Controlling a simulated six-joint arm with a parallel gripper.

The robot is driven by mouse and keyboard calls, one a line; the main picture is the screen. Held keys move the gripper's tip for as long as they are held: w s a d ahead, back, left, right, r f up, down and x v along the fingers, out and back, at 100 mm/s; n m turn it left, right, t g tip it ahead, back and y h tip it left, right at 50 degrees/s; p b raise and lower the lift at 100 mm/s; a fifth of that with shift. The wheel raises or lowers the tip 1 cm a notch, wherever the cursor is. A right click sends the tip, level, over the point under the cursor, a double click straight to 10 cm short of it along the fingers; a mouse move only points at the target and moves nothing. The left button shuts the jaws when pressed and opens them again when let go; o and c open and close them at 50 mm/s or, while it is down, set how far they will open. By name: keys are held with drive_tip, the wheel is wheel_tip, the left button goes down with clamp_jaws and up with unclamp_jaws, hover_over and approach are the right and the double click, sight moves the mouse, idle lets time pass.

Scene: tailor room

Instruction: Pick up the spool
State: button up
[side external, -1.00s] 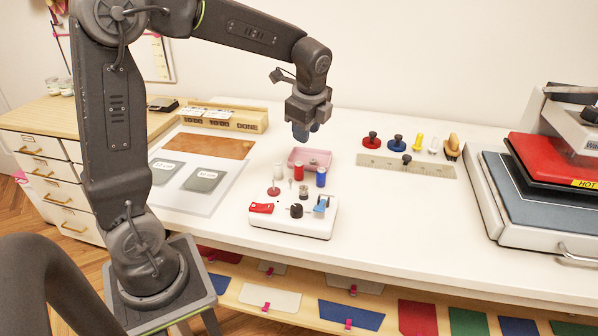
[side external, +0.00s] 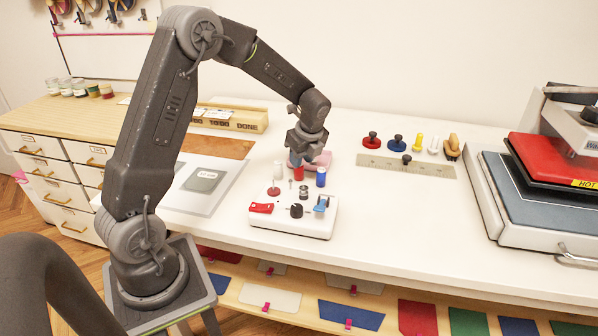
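Several knobbed stamps stand near a metal ruler (side external: 430,171) to the right. A heat press (side external: 550,185) fills the right end. The table between ruler and machine is clear.

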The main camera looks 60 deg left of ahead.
sight(299, 171)
drive_tip(key=x, duration=0.5)
drive_tip(key=shift+a, duration=0.15)
drive_tip(key=shift+c, duration=0.2)
drive_tip(key=shift+r, duration=0.1)
drive_tip(key=c, duration=0.5)
drive_tip(key=shift+r, duration=0.15)
